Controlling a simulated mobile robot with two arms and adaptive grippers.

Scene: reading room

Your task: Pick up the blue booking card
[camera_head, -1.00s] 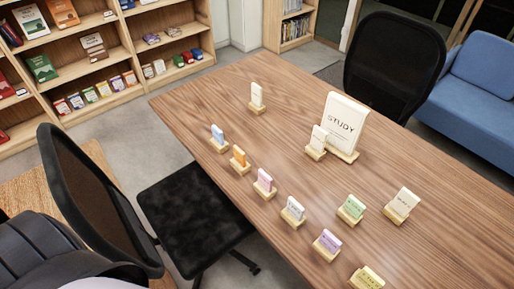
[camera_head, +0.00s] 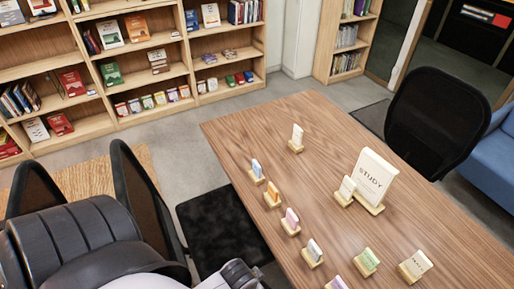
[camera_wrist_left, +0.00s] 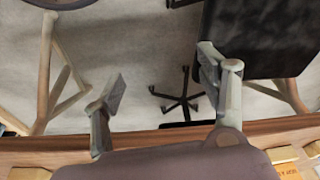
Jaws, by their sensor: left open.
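The blue booking card (camera_head: 256,168) stands upright in a small wooden holder near the left edge of the table in the head view. It is the farthest card in the row along that edge, just beyond an orange one. My left gripper (camera_wrist_left: 160,88) shows in the left wrist view with its two fingers wide apart and nothing between them. It points over the floor beside the table edge. I cannot make out the blue card in the wrist view. My right gripper is in neither view.
The wooden table (camera_head: 330,235) also bears orange, pink, green and pale cards and a large STUDY sign (camera_head: 372,178). A black seat (camera_head: 222,225) is close to its left edge. A black chair (camera_head: 437,122) stands behind it. Bookshelves (camera_head: 130,60) line the back.

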